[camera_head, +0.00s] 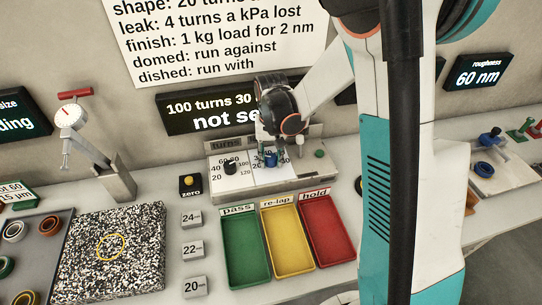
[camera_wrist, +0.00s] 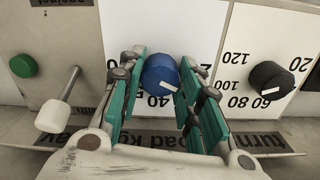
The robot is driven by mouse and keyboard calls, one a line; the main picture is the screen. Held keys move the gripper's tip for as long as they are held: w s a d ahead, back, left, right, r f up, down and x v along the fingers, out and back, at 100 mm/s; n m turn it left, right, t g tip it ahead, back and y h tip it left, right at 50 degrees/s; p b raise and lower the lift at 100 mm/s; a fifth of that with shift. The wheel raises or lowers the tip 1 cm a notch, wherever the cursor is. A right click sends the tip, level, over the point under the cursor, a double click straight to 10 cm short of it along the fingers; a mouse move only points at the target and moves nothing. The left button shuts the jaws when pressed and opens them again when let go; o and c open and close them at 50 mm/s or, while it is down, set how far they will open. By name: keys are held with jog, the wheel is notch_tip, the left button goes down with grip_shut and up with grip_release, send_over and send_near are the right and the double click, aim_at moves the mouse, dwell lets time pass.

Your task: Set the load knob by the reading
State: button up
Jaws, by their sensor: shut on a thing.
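The blue load knob (camera_wrist: 160,74) sits on its white dial face, with a white pointer mark near the 40 in the wrist view; the other figures there are partly covered. My gripper (camera_wrist: 162,84) has its green-padded fingers on both sides of the knob, closed on it. In the head view, my gripper (camera_head: 268,148) reaches down to the control panel (camera_head: 225,192) and partly hides the blue knob (camera_head: 271,160). The roughness display (camera_head: 479,72) reads 60 nm. The wall sign (camera_head: 215,40) says finish: 1 kg load for 2 nm.
The black turns knob (camera_wrist: 270,80) stands beside the load knob. A white-tipped lever (camera_wrist: 54,115) and a green button (camera_wrist: 23,66) are on its other side. A dark display (camera_head: 205,112) shows 100 turns and is partly hidden. Green, yellow and red trays (camera_head: 246,279) lie before the panel.

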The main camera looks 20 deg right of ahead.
aim_at(271, 157)
jog(key=shift+m, duration=1.8)
jog(key=o, duration=1)
jog(key=shift+o, duration=0.2)
notch_tip(271, 157, up, 12)
